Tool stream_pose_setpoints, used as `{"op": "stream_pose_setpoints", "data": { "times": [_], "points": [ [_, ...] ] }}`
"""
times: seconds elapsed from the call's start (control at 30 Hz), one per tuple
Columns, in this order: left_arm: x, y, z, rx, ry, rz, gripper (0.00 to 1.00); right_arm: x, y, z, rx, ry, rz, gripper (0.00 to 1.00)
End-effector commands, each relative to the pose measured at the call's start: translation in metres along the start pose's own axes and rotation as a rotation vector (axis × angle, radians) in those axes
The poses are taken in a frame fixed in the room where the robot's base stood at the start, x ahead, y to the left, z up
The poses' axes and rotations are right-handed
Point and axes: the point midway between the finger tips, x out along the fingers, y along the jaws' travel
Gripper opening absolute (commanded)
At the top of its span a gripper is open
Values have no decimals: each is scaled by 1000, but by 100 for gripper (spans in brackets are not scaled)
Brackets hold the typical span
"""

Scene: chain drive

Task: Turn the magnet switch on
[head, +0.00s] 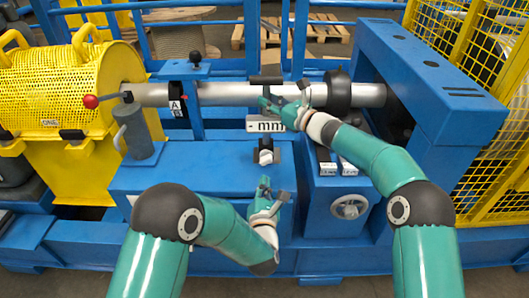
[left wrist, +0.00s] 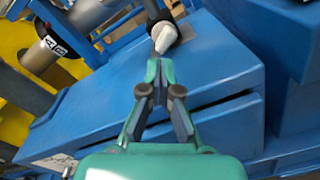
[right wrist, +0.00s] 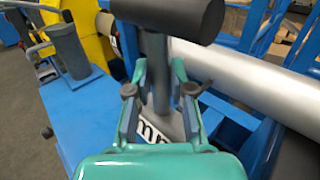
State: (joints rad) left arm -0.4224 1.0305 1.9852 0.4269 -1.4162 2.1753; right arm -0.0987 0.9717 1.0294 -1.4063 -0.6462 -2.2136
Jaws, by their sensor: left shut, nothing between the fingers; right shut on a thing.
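A small switch knob with a pale pointed lever and a dark round base (head: 265,155) stands on the blue machine bed, below a white plate marked "mm" (head: 268,125). In the left wrist view the pale lever (left wrist: 163,38) lies just beyond the fingertips. My left gripper (head: 265,184) is shut and empty, below the knob and apart from it. My right gripper (head: 264,101) is shut on the grey post (right wrist: 159,75) of a T-shaped handle with a black crossbar (right wrist: 165,16). The right fingers partly hide the post and the "mm" plate.
A silver shaft (head: 230,94) runs behind the handle, with a black collar (head: 338,92) at right. A yellow perforated guard (head: 65,85) and a red-ball lever (head: 91,102) stand at left. A grey cylinder (head: 134,130) stands on the bed. A handwheel (head: 350,207) is at lower right.

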Motion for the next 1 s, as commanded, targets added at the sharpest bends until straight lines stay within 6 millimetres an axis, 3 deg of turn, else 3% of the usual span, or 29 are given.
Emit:
{"op": "stream_pose_setpoints", "data": {
  "times": [0.7, 1.0],
  "points": [
    [-4, 52, 33, 1501, -49, -159, 0, -1, -1, 1, -1, -1, -3, 0],
    [-10, 64, 40, 1930, -118, -198, 0, -1, -2, 1, -1, -1, -3, 0]
  ]
}}
